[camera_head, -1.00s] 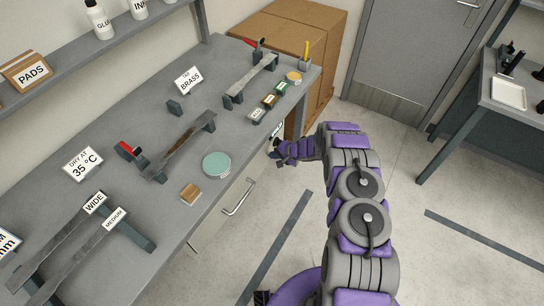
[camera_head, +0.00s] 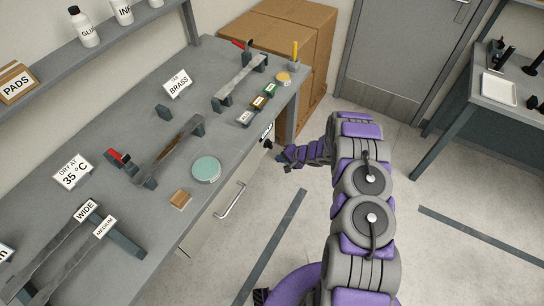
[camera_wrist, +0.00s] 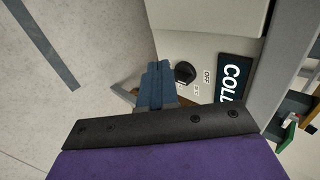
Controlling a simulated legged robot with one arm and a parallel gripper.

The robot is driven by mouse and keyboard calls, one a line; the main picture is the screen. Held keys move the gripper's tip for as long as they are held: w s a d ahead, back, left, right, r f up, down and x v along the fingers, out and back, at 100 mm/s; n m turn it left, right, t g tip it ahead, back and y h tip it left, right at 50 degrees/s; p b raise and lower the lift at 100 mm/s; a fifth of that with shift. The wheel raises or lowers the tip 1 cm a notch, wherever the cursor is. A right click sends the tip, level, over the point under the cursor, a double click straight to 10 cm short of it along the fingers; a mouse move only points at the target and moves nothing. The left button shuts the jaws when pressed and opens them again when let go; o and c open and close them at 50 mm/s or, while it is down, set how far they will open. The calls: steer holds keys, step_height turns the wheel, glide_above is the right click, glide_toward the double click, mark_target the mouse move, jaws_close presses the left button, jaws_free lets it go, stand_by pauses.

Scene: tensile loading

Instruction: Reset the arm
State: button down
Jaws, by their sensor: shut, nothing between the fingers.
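My arm (camera_head: 361,180), purple and grey, reaches out beside the front of the bench. My gripper (camera_head: 284,157) is at the bench's far right end, close to the front panel, with no object in it. In the wrist view my gripper's blue fingers (camera_wrist: 159,72) are together. They point towards the panel beside a black round knob (camera_wrist: 185,72) with an "OFF" mark. The knob also shows in the head view (camera_head: 268,145), just left of the fingertips. I cannot tell the knob's exact setting.
A second table (camera_head: 490,110) is at right. The floor between is open.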

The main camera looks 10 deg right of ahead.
steer(key=w+d+r+n+t+h, duration=0.1)
steer(key=d+r+h, duration=0.2)
steer(key=d+r, duration=0.45)
steer(key=w+d+r+n+h, duration=0.1)
steer(key=d+r+h, duration=0.25)
steer(key=r, duration=0.75)
steer(key=s+d+r+h, duration=0.45)
steer(key=s+r, duration=0.35)
steer(key=r, duration=0.4)
steer(key=s+a+r+n+g, duration=0.1)
steer(key=s+a+r+g, duration=0.1)
steer(key=s+r, duration=0.5)
steer(key=s+a+r+g, duration=0.1)
steer(key=s+r+g, duration=0.15)
steer(key=s, duration=0.75)
steer(key=s+a+r+n+g+y, duration=0.1)
steer(key=s+a, duration=0.3)
steer(key=s, duration=0.4)
steer(key=s+a+r+n+g+y, duration=0.1)
steer(key=s+a, duration=0.3)
steer(key=s, duration=0.5)
steer(key=s+a+r+n+g+y, duration=0.1)
steer(key=s+a, duration=0.3)
steer(key=s, duration=0.5)
steer(key=shift+a+n+g+y, duration=0.35)
steer(key=shift+n+g, duration=0.3)
steer(key=shift+n, duration=0.25)
